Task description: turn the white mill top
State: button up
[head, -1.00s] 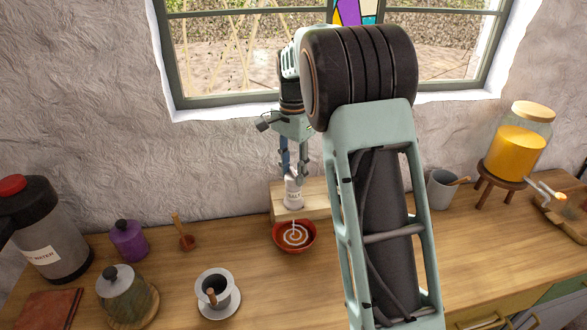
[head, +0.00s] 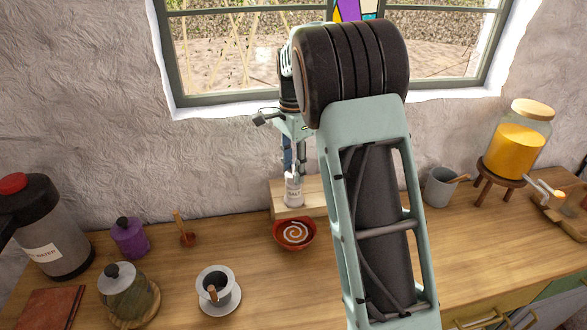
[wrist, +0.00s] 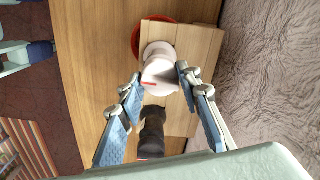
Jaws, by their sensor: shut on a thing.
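The white mill (head: 293,192), with dark lettering on its side, stands upright on a pale wooden stand (head: 318,203) by the wall. My gripper (head: 293,174) comes down on it from above. In the wrist view, its two blue-grey fingers (wrist: 159,80) are on either side of the white mill top (wrist: 160,74) and shut on it. A red mark shows on the top, near the left finger.
A red bowl with a white spiral (head: 294,235) sits just in front of the stand. A dark mill (wrist: 152,131) stands close beside the white one. A grey cup (head: 440,187) is to the right. Clear counter lies in front of the bowl.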

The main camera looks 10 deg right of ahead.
aim_at(293, 170)
jog(key=o, duration=1.2)
jog(key=shift+c, duration=0.2)
notch_tip(293, 170, up, 12)
